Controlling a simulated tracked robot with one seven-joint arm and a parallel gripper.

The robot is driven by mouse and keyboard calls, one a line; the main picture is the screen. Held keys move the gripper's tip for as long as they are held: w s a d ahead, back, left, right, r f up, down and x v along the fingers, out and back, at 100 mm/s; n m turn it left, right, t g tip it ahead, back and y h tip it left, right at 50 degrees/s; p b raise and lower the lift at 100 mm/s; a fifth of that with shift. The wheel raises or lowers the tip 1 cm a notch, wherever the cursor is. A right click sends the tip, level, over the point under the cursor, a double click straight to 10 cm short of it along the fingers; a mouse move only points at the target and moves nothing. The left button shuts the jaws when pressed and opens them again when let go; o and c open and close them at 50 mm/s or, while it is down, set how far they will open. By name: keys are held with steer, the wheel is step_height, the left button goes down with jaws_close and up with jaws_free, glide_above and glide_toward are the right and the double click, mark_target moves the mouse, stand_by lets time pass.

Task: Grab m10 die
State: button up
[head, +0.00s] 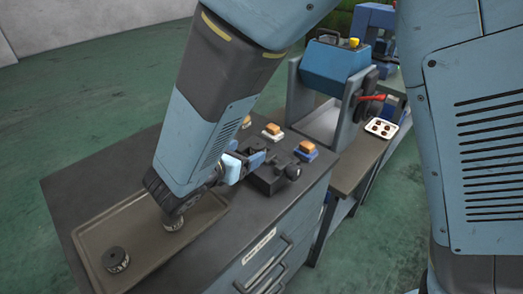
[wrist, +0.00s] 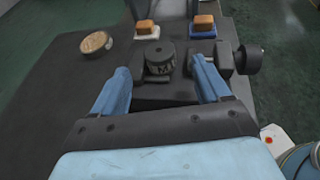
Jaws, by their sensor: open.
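My gripper (wrist: 160,66) is open, with its two blue fingers apart. A dark round die (wrist: 160,57) with pale markings, too blurred to read surely, stands between and slightly beyond the fingertips in the wrist view. It appears to sit at the dark vise-like fixture (wrist: 226,60); whether the fingers touch it I cannot tell. In the head view my gripper (head: 246,164) is beside that fixture (head: 272,180), and the die between the fingers is hidden. Two other dark round dies, one at the tray's front left (head: 115,260) and one below my arm (head: 172,223), are on the brown tray.
The tray (head: 95,237) lies on the dark cabinet top (head: 75,185). Orange blocks sit on a white base (head: 272,131) and a blue base (head: 306,150) behind the fixture. A blue machine (head: 333,65) stands behind.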

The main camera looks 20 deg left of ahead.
mark_target(257, 144)
steer(key=x, duration=0.4)
steer(key=shift+w+d+r, duration=0.1)
steer(key=shift+w+r, duration=0.05)
steer(key=shift+w, duration=0.1)
steer(key=c, duration=1.4)
jaws_close()
steer(key=shift+r, duration=0.1)
